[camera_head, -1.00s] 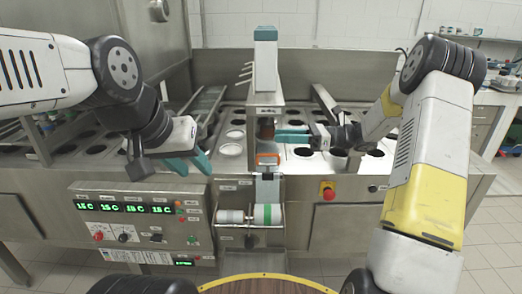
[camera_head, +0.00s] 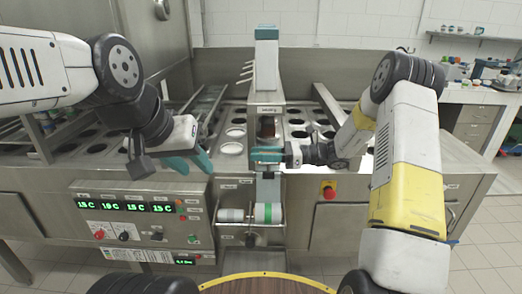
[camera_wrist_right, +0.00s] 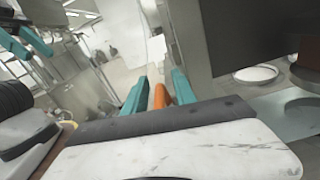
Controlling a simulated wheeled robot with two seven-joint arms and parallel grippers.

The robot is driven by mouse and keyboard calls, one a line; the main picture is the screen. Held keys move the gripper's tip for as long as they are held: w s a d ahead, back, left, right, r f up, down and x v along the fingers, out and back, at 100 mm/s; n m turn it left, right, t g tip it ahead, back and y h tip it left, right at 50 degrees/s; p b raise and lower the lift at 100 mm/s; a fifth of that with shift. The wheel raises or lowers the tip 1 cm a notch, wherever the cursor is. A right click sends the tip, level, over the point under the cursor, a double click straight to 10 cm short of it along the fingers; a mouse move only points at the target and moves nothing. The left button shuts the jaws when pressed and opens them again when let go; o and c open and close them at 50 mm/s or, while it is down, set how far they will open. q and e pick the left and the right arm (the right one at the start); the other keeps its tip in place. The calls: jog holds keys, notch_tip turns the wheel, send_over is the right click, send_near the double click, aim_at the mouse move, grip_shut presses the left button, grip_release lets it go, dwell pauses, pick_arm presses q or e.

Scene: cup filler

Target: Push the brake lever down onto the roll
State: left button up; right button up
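The brake lever's orange handle shows in the right wrist view (camera_wrist_right: 160,97). My right gripper (camera_head: 267,154) is at the handle, on the front of the central column. In the right wrist view its two teal fingers stand on either side of the orange handle, with narrow gaps visible, so it looks open around it. In the head view the fingers hide most of the handle.
A control panel (camera_head: 142,222) with green displays is at the lower left. The machine's top plate with round cup holes (camera_head: 232,149) lies behind. The upright column (camera_head: 266,65) stands in the middle.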

grip_shut()
dwell(1.4)
